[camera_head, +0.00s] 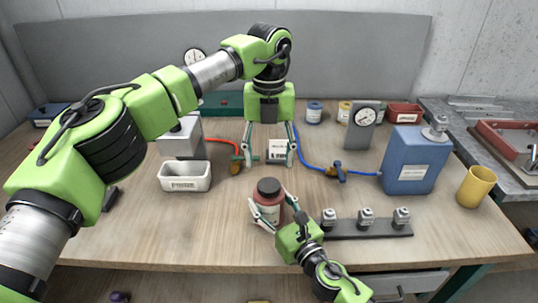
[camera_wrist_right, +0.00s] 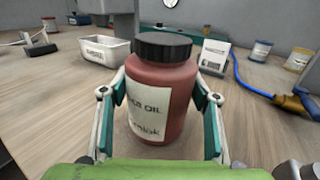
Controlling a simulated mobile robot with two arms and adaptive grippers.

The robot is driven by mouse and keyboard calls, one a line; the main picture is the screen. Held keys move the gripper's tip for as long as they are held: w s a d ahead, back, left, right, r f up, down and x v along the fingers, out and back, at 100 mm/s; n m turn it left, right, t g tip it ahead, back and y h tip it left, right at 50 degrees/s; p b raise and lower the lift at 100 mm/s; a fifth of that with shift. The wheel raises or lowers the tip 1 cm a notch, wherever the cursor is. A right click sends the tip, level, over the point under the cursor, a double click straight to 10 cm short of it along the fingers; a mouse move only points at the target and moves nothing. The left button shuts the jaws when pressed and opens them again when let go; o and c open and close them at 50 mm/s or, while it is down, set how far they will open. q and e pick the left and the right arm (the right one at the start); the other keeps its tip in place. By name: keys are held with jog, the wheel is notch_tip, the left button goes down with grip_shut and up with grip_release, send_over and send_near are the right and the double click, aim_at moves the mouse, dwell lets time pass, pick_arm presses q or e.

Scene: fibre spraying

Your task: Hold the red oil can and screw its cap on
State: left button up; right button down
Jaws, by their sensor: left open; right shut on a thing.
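The red oil can (camera_head: 268,205) stands upright on the wooden table, with a dark cap (camera_head: 268,186) on its top. In the right wrist view the can (camera_wrist_right: 170,95) shows a white label, and the black cap (camera_wrist_right: 162,46) sits level on it. My right gripper (camera_head: 268,213) is shut on the can's body, with a finger on each side. My left gripper (camera_head: 268,160) is open above and behind the can, its fingers pointing down and apart from the cap. Whether the cap is screwed tight cannot be told.
A white bin (camera_head: 185,184) stands left of the can. A black rack (camera_head: 366,229) with several small metal pieces lies to the right. The front left table is clear.

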aim_at(269, 184)
pick_arm(q)
jog(key=shift+f, duration=0.1)
jog(key=shift+f, duration=3.9)
jog(key=c, duration=1.1)
jog(key=m, duration=1.4)
jog(key=shift+m, duration=0.4)
jog(key=o, duration=1.3)
jog(key=shift+c, duration=0.2)
